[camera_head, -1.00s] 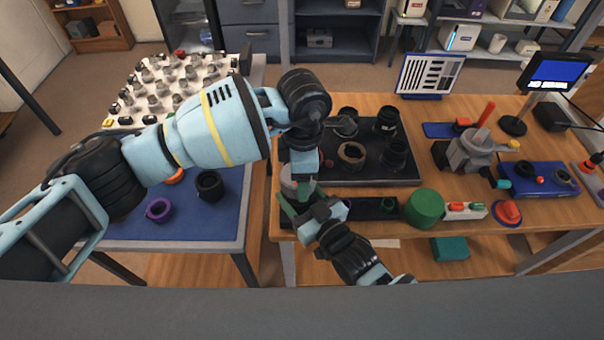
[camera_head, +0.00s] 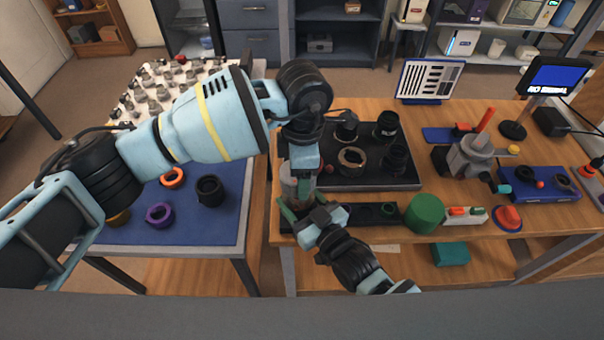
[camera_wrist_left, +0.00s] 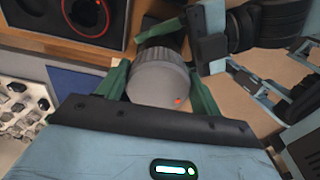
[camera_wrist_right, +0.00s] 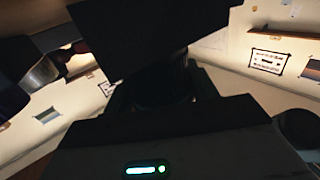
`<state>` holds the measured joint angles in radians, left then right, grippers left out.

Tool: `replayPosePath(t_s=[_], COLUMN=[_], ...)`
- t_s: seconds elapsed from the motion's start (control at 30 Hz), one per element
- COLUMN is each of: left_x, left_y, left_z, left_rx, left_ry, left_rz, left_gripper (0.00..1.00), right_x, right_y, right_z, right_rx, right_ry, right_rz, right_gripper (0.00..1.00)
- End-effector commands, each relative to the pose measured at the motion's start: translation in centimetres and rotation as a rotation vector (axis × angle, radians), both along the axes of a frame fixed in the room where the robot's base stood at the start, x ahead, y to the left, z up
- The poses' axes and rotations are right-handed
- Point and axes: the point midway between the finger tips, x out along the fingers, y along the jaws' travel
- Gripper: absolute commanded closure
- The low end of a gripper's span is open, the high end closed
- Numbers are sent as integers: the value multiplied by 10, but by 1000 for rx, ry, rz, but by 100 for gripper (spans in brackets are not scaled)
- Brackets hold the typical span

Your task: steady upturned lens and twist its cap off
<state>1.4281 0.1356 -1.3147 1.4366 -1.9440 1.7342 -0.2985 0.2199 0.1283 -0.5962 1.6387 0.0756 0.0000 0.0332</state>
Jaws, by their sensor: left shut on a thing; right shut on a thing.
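The upturned lens stands at the left end of a black strip at the workbench's front left; in the head view its body is mostly hidden between my grippers. Its grey ribbed cap (camera_wrist_left: 158,82), with a small red dot, is on top in the left wrist view and partly shows in the head view (camera_head: 289,181). My left gripper (camera_head: 301,178) comes from above, its green fingers shut on the cap's sides. My right gripper (camera_head: 297,212) comes from the front, shut around the lens lower down. The right wrist view is very dark, and the contact there is unclear.
A black tray (camera_head: 372,181) with several lens parts lies just behind. A green cylinder (camera_head: 425,212) stands to the right of the black strip (camera_head: 345,216). A blue mat (camera_head: 228,222) on the left table holds rings, including a purple one (camera_head: 159,215). A gap separates the tables.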

Motion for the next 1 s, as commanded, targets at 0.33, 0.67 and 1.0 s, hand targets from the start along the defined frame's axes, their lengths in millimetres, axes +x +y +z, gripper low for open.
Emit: replayPosePath(t_s=[0.33, 0.67, 1.0], left_x=[1, 1, 1], left_y=[0, 1, 1], left_z=[19, 27, 27], left_rx=[-1, 0, 0], left_ry=[-2, 1, 0], left_rz=[0, 1, 1], left_gripper=[56, 56, 56], right_x=[0, 0, 0], right_y=[0, 0, 0], right_z=[2, 2, 1], right_rx=[2, 2, 2], right_ry=[-3, -3, -2], right_rz=[0, 0, 0], right_gripper=[79, 79, 17])
